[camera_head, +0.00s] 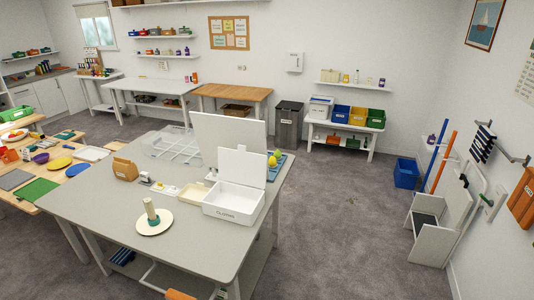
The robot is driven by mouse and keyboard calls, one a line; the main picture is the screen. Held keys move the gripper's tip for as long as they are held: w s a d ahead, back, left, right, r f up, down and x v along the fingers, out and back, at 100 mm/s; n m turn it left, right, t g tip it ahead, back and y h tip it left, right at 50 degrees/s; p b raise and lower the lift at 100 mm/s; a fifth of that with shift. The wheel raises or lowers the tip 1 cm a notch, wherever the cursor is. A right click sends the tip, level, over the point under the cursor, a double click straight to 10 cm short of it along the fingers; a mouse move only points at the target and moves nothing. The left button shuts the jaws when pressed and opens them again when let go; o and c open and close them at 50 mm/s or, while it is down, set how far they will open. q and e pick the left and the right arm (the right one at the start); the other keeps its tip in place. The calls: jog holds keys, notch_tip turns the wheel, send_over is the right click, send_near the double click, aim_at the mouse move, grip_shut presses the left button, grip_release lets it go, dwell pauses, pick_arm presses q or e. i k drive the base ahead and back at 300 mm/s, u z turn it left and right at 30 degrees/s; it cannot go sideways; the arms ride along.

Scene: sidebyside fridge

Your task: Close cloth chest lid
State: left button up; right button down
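Neither of my grippers is in view.
The grey table (110,205) also holds a round cream base with a green-topped post (152,214), a brown bag (124,168) and a clear divided tray (172,144). A larger white panel (230,130) stands behind the lid. Carpet (335,215) right of the table is clear.

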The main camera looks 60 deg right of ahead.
aim_at(239, 166)
jog(key=u, duration=0.05)
jog(key=k, duration=0.1)
jog(key=z, duration=1.2)
